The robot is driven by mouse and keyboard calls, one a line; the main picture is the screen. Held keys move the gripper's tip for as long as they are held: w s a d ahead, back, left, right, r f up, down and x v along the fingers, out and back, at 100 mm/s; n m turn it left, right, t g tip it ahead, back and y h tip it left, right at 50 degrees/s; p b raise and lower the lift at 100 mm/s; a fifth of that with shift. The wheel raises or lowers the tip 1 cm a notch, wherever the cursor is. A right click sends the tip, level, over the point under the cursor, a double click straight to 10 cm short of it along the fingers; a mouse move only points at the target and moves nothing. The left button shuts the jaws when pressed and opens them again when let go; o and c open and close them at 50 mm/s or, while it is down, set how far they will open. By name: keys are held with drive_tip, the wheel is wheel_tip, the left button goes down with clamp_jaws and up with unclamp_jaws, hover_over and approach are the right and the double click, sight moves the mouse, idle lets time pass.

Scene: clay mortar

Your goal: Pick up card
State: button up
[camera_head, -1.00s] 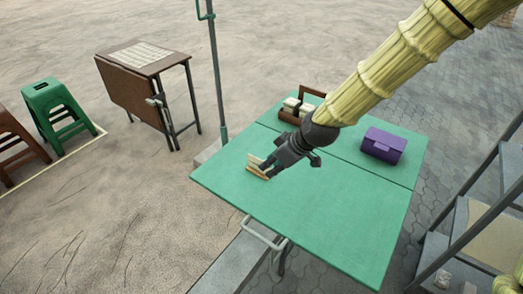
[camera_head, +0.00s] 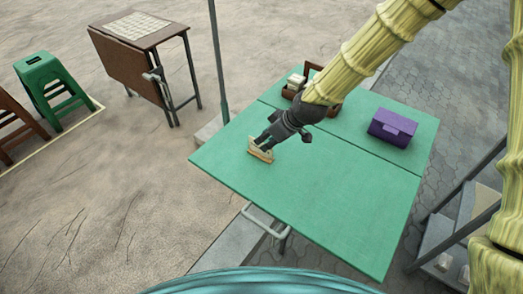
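A small cream and tan card-like piece (camera_head: 259,153) stands on the green table (camera_head: 320,205), near its left edge. Its exact shape is too small to make out. My gripper (camera_head: 265,143), dark grey, points down and left, with its fingertips at the upper side of this piece. The fingers seem to touch or overlap it, but I cannot tell whether they are closed on it. The wrist hides part of the table behind.
A purple box (camera_head: 392,127) lies on the table's right part. A brown wooden holder with pale blocks (camera_head: 296,82) is at the back, partly behind my arm. The table's front half is clear.

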sight(254, 150)
drive_tip(key=x, duration=0.3)
drive_tip(key=shift+w+a+f, duration=0.2)
drive_tip(key=shift+w, duration=0.3)
drive_tip(key=shift+w+a+f, duration=0.15)
drive_tip(key=shift+a+f, duration=0.15)
drive_tip(key=shift+f, duration=0.25)
drive_tip(key=shift+c, duration=0.5)
clamp_jaws()
